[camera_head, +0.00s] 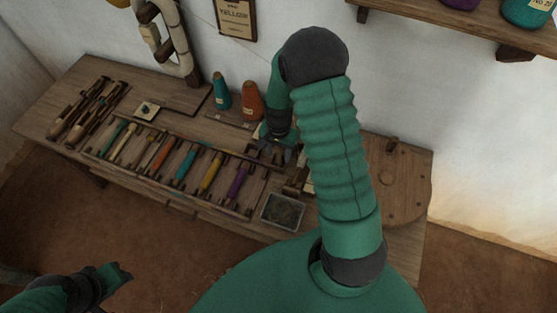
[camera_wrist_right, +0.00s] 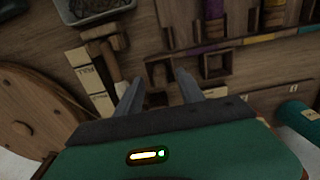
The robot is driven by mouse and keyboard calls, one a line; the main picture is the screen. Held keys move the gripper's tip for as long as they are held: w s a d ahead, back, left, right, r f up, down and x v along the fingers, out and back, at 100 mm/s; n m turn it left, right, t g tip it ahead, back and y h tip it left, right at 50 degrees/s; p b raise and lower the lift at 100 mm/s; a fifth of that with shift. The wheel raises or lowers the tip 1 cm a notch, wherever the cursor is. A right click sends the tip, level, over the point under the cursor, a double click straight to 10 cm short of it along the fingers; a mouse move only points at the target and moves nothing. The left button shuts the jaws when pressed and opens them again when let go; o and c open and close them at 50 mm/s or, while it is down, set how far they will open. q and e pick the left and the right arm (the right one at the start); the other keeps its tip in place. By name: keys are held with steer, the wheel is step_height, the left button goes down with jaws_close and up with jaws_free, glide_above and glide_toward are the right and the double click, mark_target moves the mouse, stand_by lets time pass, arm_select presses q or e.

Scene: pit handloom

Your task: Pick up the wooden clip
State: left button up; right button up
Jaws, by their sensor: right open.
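My right gripper (camera_head: 274,152) is over the wooden bench, right of the spool rack, partly hidden by my arm. In the right wrist view my right gripper (camera_wrist_right: 157,84) is open, with its two grey fingers apart and nothing held between them. A small dark wooden piece with a square opening, likely the wooden clip (camera_wrist_right: 158,64), lies on the bench just beyond and between the fingertips. I cannot tell whether they touch it. In the head view I cannot make the clip out clearly. My left gripper (camera_head: 116,277) is low at the left, away from the bench; its jaw gap is unclear.
A rack (camera_head: 150,168) of coloured spools runs along the bench. A grey tray (camera_head: 283,211) stands at the front edge. A wooden mallet (camera_wrist_right: 112,55) and pale labelled strips (camera_wrist_right: 91,77) lie left of the fingers.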

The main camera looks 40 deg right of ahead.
step_height(320, 180, down, 2)
steer(key=shift+w+f, duration=0.1)
steer(key=shift+f, duration=0.1)
steer(key=shift+d, duration=0.2)
steer(key=c, duration=0.4)
steer(key=shift+a, duration=0.1)
jaws_close()
steer(key=shift+r, duration=0.1)
